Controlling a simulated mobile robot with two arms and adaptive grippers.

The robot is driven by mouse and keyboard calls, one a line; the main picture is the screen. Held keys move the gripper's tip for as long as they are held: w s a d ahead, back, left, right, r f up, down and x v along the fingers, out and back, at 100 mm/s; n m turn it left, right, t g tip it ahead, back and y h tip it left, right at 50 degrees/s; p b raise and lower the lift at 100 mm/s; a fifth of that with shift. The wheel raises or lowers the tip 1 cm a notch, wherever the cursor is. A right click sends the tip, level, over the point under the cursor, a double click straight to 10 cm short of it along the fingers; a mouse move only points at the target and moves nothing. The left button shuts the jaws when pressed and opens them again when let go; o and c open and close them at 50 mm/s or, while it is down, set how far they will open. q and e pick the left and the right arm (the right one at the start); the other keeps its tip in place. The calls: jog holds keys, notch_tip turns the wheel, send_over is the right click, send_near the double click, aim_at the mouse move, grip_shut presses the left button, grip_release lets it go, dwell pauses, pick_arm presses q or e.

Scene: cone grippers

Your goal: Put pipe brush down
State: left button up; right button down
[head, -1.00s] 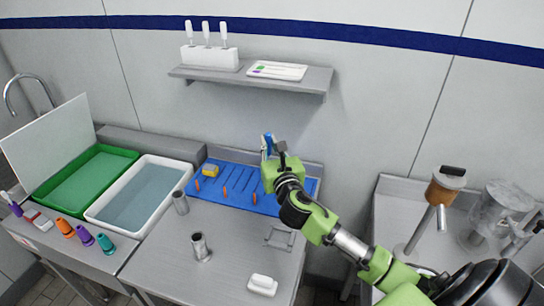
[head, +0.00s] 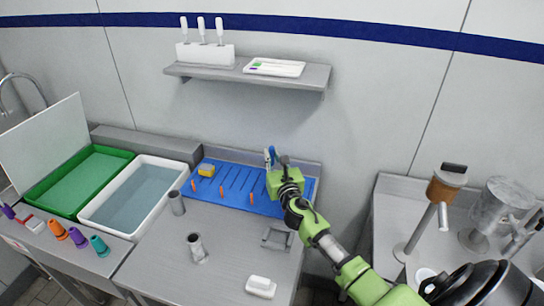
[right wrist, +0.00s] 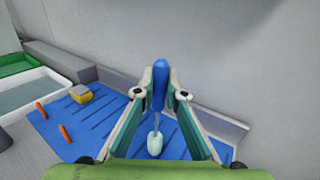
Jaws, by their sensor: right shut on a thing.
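The pipe brush has a blue handle (right wrist: 160,78), a thin stem and a pale bristle end (right wrist: 155,144). My right gripper (right wrist: 160,92) is shut on the handle, with one finger on each side. The brush hangs bristle end down over the blue ribbed mat (right wrist: 95,143). I cannot tell whether the bristle end touches the mat. In the head view, my right gripper (head: 271,160) is over the back right part of the mat (head: 228,178), and only a bit of the blue handle shows. My left gripper is out of view.
A yellow sponge (head: 206,170) and several orange pegs (head: 222,187) are on the mat. A white tub of water (head: 84,216) is to the left. A wall shelf (head: 310,76) hangs above.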

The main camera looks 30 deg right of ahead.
jog(key=shift+f, duration=0.1)
jog(key=c, duration=2.5)
grip_release()
jog(key=shift+f, duration=0.1)
jog(key=o, duration=0.4)
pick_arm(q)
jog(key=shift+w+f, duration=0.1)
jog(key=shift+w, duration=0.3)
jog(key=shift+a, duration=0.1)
pick_arm(e)
jog(key=shift+r, duration=0.35)
pick_arm(q)
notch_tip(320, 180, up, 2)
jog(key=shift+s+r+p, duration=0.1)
jog(key=shift+p, duration=0.8)
pick_arm(e)
jog(key=v, duration=1.2)
